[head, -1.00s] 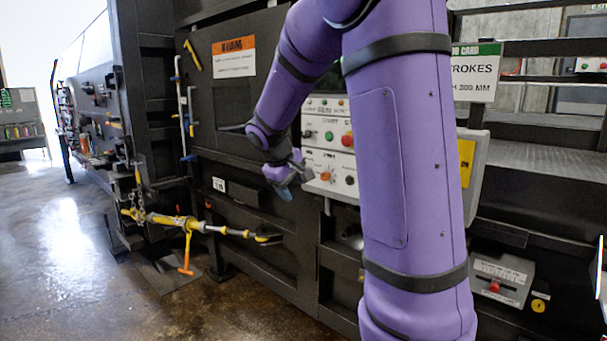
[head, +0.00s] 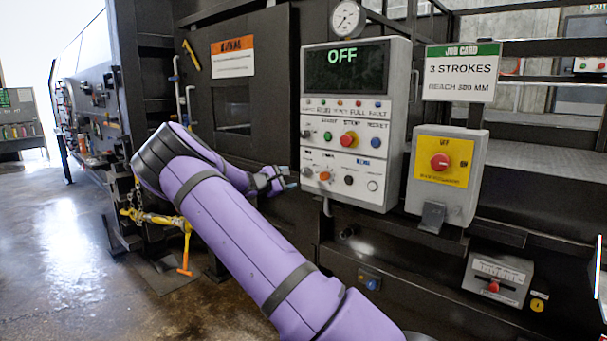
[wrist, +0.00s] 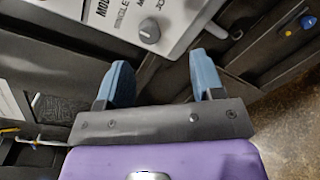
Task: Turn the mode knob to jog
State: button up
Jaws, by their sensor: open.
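The mode knob (wrist: 149,31) is a small grey round knob on the pale control panel in the wrist view. Labels reading MODE, SINGLE and JOG are partly visible around it; its exact setting is unclear. In the head view the control panel (head: 392,130) stands upright, and the knob (head: 307,172) is at the left of its bottom row. My gripper (head: 290,179) is just left of that row. In the wrist view my gripper (wrist: 164,80) has its two blue fingers apart and empty, with the knob beyond them and not between the tips.
The panel's display (head: 345,67) reads OFF. An orange control (head: 325,176) sits beside the knob, with a red stop button (head: 348,139) above. A red switch (head: 440,161) on a yellow plate is to the right. A yellow-handled bar (head: 155,218) hangs at left.

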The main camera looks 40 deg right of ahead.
aim_at(303, 172)
jog(key=shift+n+t+h, duration=0.3)
jog(key=shift+n+h, duration=0.1)
jog(key=shift+n, duration=0.2)
jog(key=d, duration=0.3)
jog(key=w+d, duration=0.1)
jog(key=d, duration=0.3)
jog(key=w+d, duration=0.1)
jog(key=d, duration=0.2)
jog(key=shift+w+d+f, duration=0.15)
jog(key=shift+w+d, duration=0.05)
jog(key=shift+d, duration=0.1)
jog(key=c, duration=0.9)
